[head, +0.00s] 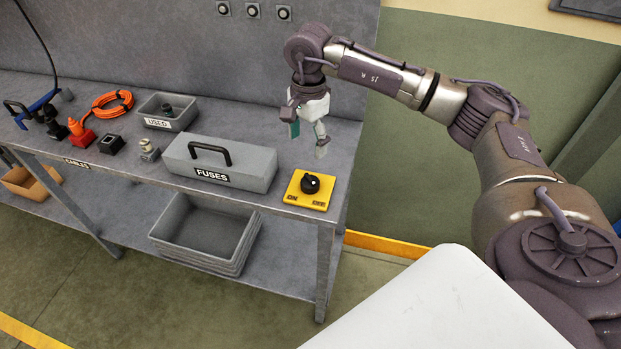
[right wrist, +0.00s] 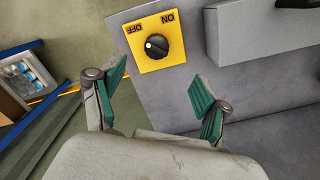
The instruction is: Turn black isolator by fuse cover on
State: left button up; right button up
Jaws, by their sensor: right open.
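The isolator is a black rotary knob (head: 310,184) on a yellow plate (head: 294,189) at the right front of the bench, just right of the grey fuse cover (head: 222,172) marked FUSES. Its white dot sits on the OFF side. In the right wrist view the knob (right wrist: 156,46) appears beyond the fingertips, with upside-down OFF and ON labels on the plate (right wrist: 171,58). My right gripper (head: 308,138) is open and empty, above the bench and behind the knob, touching nothing. It also shows in the right wrist view (right wrist: 159,84) with green finger pads. My left gripper is not visible.
The fuse cover has a raised black handle (head: 210,149). A grey USED bin (head: 183,119), an orange cable coil (head: 112,103) and small parts stand further left. A grey tray (head: 200,254) lies on the lower shelf. The bench around the plate is mostly clear.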

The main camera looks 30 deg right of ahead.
aim_at(310, 178)
jog(key=f+p, duration=0.1)
jog(key=f, duration=0.3)
jog(key=f+p, duration=0.1)
jog(key=f, duration=0.3)
jog(key=f+p, duration=0.2)
jog(key=f, duration=0.2)
jog(key=shift+d+f, duration=0.3)
jog(key=shift+f, duration=0.5)
jog(key=c, duration=1.2)
jog(key=shift+o, duration=0.3)
